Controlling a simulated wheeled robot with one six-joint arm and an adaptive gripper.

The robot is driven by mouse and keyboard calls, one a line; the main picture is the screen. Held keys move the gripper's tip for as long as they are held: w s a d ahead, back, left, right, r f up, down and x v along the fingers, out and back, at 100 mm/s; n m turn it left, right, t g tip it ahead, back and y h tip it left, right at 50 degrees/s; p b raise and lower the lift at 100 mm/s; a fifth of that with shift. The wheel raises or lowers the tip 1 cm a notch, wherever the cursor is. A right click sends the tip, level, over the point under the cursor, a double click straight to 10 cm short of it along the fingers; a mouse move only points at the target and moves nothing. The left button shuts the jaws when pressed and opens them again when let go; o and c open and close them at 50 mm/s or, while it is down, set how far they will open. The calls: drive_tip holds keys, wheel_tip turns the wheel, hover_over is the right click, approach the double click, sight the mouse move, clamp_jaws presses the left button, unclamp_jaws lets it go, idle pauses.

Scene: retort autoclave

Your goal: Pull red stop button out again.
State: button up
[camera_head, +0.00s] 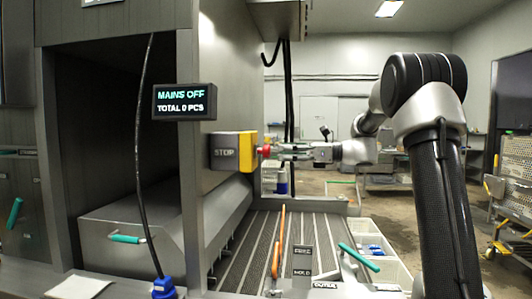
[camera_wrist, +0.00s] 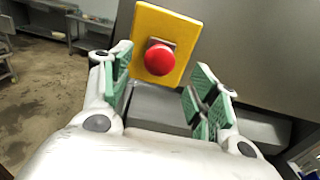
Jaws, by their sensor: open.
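The red stop button (camera_wrist: 159,59) sits on a yellow plate (camera_wrist: 178,24) in the wrist view. In the head view the red button (camera_head: 265,151) sticks out to the right of a yellow and grey box (camera_head: 246,151) marked STOP. My gripper (camera_wrist: 160,92) is open, with green finger pads on both sides and nothing between them. The button lies ahead of the fingertips, roughly between them. In the head view my gripper (camera_head: 277,151) points left at the button, very close to it. I cannot tell whether the fingers touch it.
A display (camera_head: 185,101) reads MAINS OFF, TOTAL 0 PCS. A black cable hangs before the open chamber at left. Below my gripper lies a ribbed conveyor (camera_head: 245,235) with an orange stick (camera_head: 279,245) and a teal-handled lever (camera_head: 359,257). White bins stand to its right.

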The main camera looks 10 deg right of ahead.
sight(266, 151)
drive_tip(key=x, duration=0.6)
drive_tip(key=shift+a, duration=0.25)
drive_tip(key=shift+c, duration=0.4)
